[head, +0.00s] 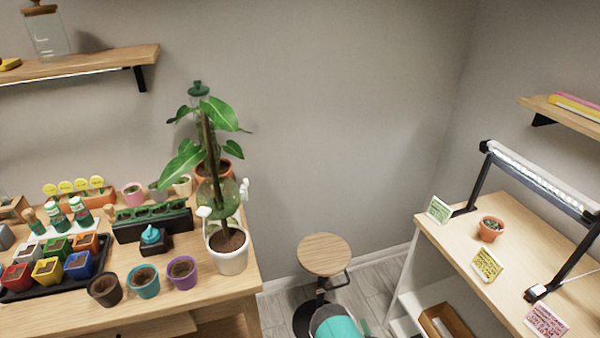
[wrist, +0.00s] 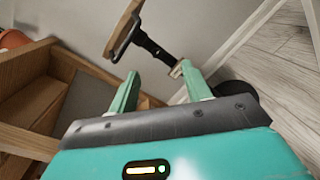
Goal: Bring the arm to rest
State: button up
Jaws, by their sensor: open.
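My gripper (wrist: 158,85) shows in the wrist view with its two green fingers spread apart. Nothing is between the fingertips except the view of the stool behind them. In the head view, a teal and grey part of my arm (head: 336,324) shows at the bottom edge, in front of the stool's base. The rest of the arm is out of that picture.
A round wooden stool (head: 324,254) stands between the left plant bench (head: 225,290) and the right bench (head: 445,240); it also shows in the wrist view (wrist: 122,28). Pots crowd the left bench, including a tall plant in a white pot (head: 228,258). A lamp (head: 540,180) spans the right bench.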

jog(key=w+d+r+m+g+h, duration=0.1)
jog(key=w+r+m+h, duration=0.2)
jog(key=w+r+m, duration=0.55)
jog(key=w+r+m+g+h, duration=0.1)
jog(key=w+r+m+h, duration=0.15)
jog(key=w+r, duration=0.6)
jog(key=s+a+r+m+g, duration=0.1)
jog(key=s+r+m+g, duration=0.3)
jog(key=r, duration=0.8)
jog(key=s+r+m, duration=0.1)
jog(key=r+m, duration=0.4)
jog(key=r, duration=0.6)
jog(key=s+a+r+m+g+y, duration=0.1)
jog(key=s+a+r+m, duration=0.15)
jog(key=s+r, duration=0.55)
jog(key=s+a+r+m+g+y, duration=0.1)
jog(key=s+r+m, duration=0.2)
jog(key=s+r, duration=0.5)
jog(key=s+a+r+m+g, duration=0.1)
jog(key=s+r+m, duration=0.1)
jog(key=s, duration=0.9)
jog(key=s+r+m+g, duration=0.2)
jog(key=s+r+m, duration=0.1)
jog(key=s, duration=0.9)
jog(key=shift+a+r, duration=0.15)
jog(key=shift+a, duration=0.25)
